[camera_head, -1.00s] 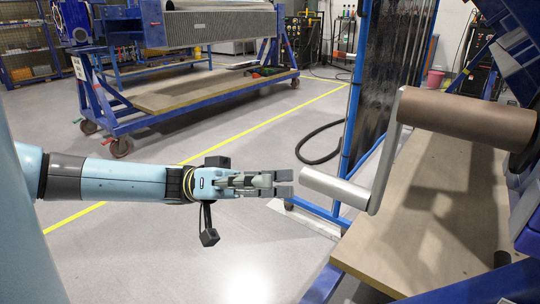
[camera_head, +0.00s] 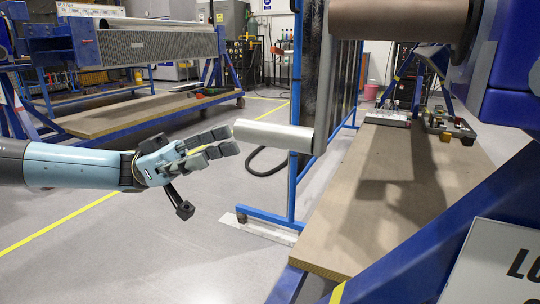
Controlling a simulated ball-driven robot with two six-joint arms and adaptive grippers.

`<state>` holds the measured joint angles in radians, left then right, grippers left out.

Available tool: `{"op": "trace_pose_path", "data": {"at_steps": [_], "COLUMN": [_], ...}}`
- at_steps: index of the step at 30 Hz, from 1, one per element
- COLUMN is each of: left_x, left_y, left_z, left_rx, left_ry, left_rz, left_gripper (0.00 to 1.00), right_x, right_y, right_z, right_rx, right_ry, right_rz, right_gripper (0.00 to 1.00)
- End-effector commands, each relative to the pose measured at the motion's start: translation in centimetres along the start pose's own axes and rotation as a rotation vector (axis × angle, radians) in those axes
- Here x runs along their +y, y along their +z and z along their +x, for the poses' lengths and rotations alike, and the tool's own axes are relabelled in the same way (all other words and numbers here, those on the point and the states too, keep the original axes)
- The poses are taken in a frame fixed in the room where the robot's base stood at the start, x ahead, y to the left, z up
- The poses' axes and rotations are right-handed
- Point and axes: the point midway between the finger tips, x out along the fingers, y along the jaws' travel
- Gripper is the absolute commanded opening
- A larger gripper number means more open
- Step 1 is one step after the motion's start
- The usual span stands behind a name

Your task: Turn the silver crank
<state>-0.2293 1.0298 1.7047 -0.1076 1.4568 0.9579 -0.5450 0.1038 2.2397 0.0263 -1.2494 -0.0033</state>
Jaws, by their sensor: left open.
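The silver crank shows in the head view as a flat arm (camera_head: 324,85) hanging from a brown cylinder (camera_head: 398,20), with a silver round handle (camera_head: 274,136) pointing left from its lower end. My left gripper (camera_head: 232,140) comes in from the left, its fingers spread apart and empty. Its fingertips are at the handle's free left end, overlapping or very near it in the picture. I cannot tell whether they touch. My right gripper is not in view.
A wooden board (camera_head: 400,200) on a blue frame lies below and right of the crank. A white sign (camera_head: 495,262) is at the lower right. A blue wheeled cart (camera_head: 140,110) stands at the back left. The grey floor between is open.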

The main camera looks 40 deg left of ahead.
Motion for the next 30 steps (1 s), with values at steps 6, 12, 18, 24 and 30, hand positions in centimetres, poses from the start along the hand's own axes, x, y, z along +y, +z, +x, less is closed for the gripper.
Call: {"op": "trace_pose_path", "data": {"at_steps": [6,12,18,24,30], "left_x": [0.1,0.1,0.0,0.0,0.0], "left_y": [-0.1,0.1,0.1,0.0,-0.1], "left_z": [3.0,7.0,9.8,10.7,10.7], "left_rx": [0.003,0.002,0.001,-0.001,-0.001], "left_ry": [0.005,0.004,0.001,0.001,0.001], "left_rz": [0.002,0.001,0.001,0.000,0.001], "left_gripper": [0.49,0.49,0.49,0.49,0.48], "right_x": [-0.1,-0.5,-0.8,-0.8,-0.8], "right_y": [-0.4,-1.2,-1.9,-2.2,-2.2], "right_z": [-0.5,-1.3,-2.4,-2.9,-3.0], "right_rx": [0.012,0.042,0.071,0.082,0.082], "right_ry": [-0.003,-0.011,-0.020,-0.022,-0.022], "right_rz": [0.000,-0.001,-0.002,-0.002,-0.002], "right_gripper": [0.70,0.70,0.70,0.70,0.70]}}
